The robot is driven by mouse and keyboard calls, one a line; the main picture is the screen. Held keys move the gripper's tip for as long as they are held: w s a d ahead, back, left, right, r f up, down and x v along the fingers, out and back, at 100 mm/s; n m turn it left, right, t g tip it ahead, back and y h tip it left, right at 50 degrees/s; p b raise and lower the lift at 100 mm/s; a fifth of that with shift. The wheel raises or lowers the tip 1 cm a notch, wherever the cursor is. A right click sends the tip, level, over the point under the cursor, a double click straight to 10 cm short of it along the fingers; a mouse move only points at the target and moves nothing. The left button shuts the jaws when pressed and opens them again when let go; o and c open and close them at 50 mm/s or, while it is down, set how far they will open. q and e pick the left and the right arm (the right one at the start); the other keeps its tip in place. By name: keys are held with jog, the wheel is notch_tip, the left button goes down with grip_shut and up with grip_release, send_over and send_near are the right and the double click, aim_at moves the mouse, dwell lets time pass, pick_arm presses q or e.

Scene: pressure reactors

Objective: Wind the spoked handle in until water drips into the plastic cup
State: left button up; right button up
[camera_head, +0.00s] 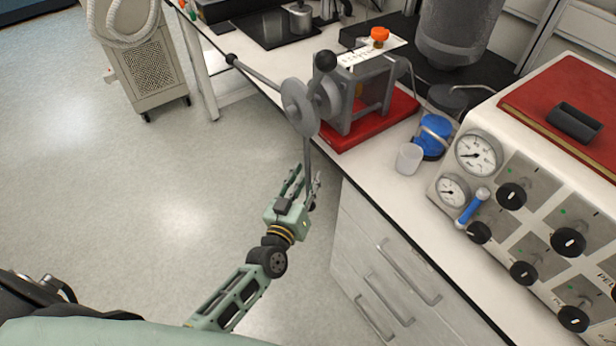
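The spoked handle (301,107) is a grey hub on the front of a grey press-like device (362,98) on a red base. One spoke points up-left to a black knob, one ends in a black knob at the top, and one points down past the bench edge. My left gripper (308,178) is at the lower end of the downward spoke. Its fingers stand apart, with the spoke appearing between them; whether they touch it I cannot tell. The plastic cup (409,158) is translucent, upright on the bench right of the red base. No water shows. My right gripper is out of view.
A control box with gauges and black knobs (524,205) fills the bench's right side. Drawers (385,270) with handles are below the bench edge, close to my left gripper. Open floor lies to the left.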

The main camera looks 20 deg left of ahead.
pick_arm(q)
jog(key=shift+w, duration=0.5)
jog(key=shift+c, duration=0.3)
grip_shut()
